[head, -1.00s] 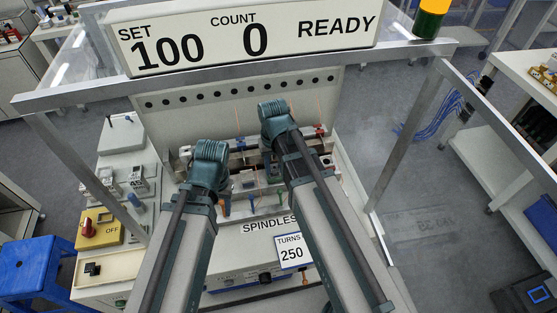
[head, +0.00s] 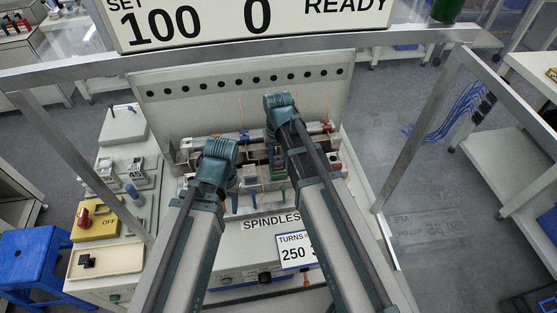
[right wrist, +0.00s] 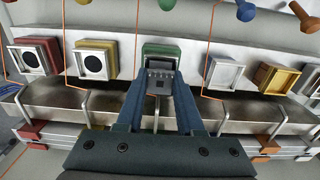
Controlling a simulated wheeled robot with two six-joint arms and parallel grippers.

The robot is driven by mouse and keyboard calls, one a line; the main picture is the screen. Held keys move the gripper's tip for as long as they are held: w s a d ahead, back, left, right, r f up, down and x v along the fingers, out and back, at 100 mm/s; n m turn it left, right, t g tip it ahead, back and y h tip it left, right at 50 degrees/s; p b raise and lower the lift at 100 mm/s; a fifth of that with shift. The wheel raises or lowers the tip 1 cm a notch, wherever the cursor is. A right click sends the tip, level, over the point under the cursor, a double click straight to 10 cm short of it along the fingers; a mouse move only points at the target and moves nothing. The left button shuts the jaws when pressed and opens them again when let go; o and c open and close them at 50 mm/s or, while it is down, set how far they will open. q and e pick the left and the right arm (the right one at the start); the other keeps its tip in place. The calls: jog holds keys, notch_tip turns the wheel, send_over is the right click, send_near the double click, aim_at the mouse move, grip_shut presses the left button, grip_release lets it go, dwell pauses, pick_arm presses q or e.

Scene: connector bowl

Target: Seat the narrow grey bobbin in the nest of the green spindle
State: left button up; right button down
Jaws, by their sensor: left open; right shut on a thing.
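In the right wrist view my right gripper (right wrist: 160,78) is shut on the narrow grey bobbin (right wrist: 160,71), a small dark grey block between its blue fingertips. The green spindle (right wrist: 161,50) is straight beyond the bobbin, its square green body showing above it. The bobbin overlaps the spindle's front, so the nest is hidden and I cannot tell whether they touch. In the head view my right gripper (head: 277,156) hangs over the spindle row, partly behind its arm. My left gripper (head: 224,160) is left of it, open, its jaws hard to make out.
In the right wrist view a red spindle (right wrist: 75,57) and a yellow spindle (right wrist: 122,58) stand left of the green one. A pale-faced spindle (right wrist: 225,73) and an orange-yellow one (right wrist: 275,77) stand right. Thin orange wires (right wrist: 207,50) run between them.

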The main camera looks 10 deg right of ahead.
aim_at(278, 159)
jog(key=shift+f, duration=0.25)
jog(key=c, duration=0.5)
grip_release()
jog(key=shift+r, duration=0.1)
jog(key=shift+c, duration=0.2)
notch_tip(278, 159, up, 12)
jog(key=r+p, duration=0.1)
jog(key=p, duration=1.1)
jog(key=s+a+n+h, duration=0.1)
jog(key=s+a+n, duration=0.2)
jog(key=s, duration=1)
jog(key=shift+s+a+f+n, duration=0.3)
jog(key=shift+s+a+n, duration=0.1)
jog(key=shift+a, duration=0.85)
